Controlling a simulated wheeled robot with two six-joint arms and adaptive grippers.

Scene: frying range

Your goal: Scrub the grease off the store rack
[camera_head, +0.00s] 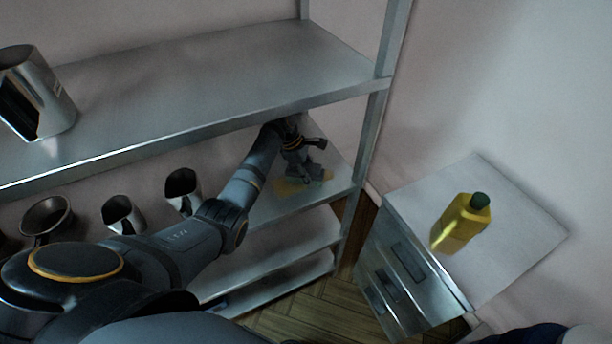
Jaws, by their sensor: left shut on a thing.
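The metal store rack (230,75) stands in front of me with several shelves. A yellowish grease patch (287,188) lies on its second shelf near the right end. My left arm reaches in under the top shelf, and my left gripper (312,172) is low over that patch. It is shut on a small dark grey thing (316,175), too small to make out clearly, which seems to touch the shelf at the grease. My right gripper is not in view.
Metal scoops or cups (122,213) and a round pan (46,216) are on the second shelf, left of my arm. A large metal container (38,92) stands on the top shelf. A yellow bottle (462,224) with a green cap is on a drawer cabinet (515,235) at right.

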